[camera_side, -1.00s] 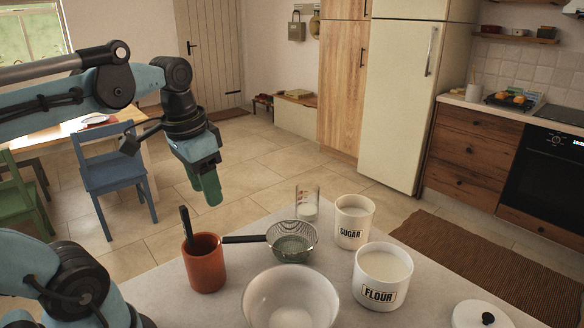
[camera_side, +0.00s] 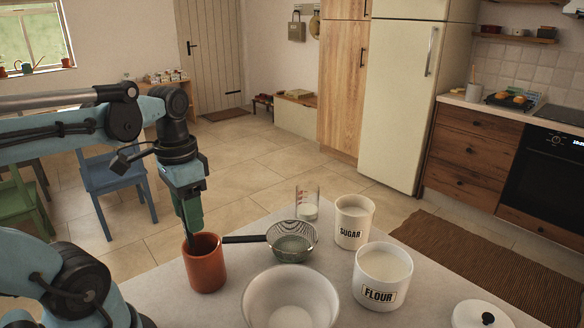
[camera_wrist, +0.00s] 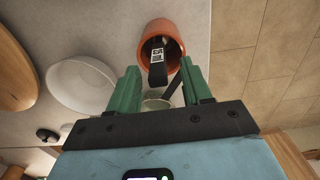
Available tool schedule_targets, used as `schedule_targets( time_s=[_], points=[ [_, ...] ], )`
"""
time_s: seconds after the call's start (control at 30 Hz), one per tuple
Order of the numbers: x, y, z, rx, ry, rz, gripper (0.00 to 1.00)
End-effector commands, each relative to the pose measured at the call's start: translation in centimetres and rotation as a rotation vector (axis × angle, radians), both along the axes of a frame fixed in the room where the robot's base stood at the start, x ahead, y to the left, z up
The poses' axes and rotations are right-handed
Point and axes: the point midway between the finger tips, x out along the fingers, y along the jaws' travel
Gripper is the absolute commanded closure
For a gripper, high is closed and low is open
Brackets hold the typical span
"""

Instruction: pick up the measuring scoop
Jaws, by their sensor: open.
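A dark handle (camera_side: 187,234) stands up out of the terracotta pot (camera_side: 206,264); I take it for the measuring scoop's, but its lower end is hidden inside the pot. The wrist view shows the dark handle (camera_wrist: 158,72), with a black-and-white label near it, rising from the pot (camera_wrist: 172,32). My gripper (camera_side: 192,222) points down above the pot's rim at the handle. In the wrist view my gripper (camera_wrist: 159,70) has its green fingers apart, with the handle showing between them. I cannot tell whether a finger touches it.
A wire sieve (camera_side: 291,243) lies right of the pot, its black handle reaching toward the pot. A white bowl (camera_side: 290,284), a glass measuring jug (camera_side: 307,205), a sugar canister (camera_side: 353,228), a flour canister (camera_side: 381,285) and a knobbed lid (camera_side: 470,314) share the counter.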

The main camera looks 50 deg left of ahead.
Motion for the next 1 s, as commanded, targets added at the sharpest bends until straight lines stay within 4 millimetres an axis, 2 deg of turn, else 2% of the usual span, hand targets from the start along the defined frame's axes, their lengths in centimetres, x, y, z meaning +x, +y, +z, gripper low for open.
schedule_targets(
  time_s=[0.1,0.3,0.67,0.9,1.0],
  points=[
    [-0.2,-0.1,-1.7,0.0,0.0,0.0,0.51],
    [-0.2,0.0,-3.5,0.001,-0.002,0.0,0.51],
    [-0.2,0.0,-4.0,0.001,-0.003,0.0,0.51],
    [-0.2,0.0,-4.0,0.001,-0.002,0.0,0.88],
    [-0.2,0.0,-4.0,0.001,-0.002,0.0,1.0]
  ],
)
